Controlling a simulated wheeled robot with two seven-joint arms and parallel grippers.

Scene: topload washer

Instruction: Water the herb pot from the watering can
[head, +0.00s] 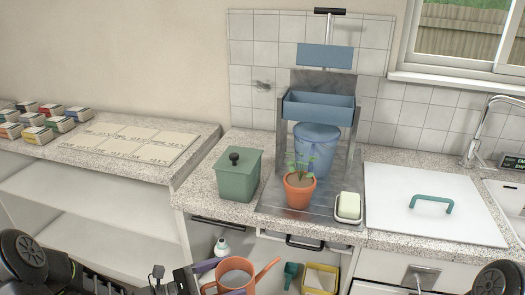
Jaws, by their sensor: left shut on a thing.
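The herb pot (299,194) is a small terracotta pot with a green seedling. It stands upright on the grey ribbed metal tray on the counter. The orange watering can (238,275) shows at the bottom edge, below the counter's front edge, with its spout pointing up and to the right. Its lower part is cut off by the frame. My left gripper (218,279) comes in from the lower left and is shut on the watering can, with purple finger parts beside it. The can is in front of and below the herb pot, apart from it. My right gripper is out of view.
A green lidded box (238,174) stands left of the pot, a soap dish (348,207) right of it. Behind are a blue bucket (316,150) and a blue trough (318,108) on a metal frame. The white lid (432,200) is clear except for its handle.

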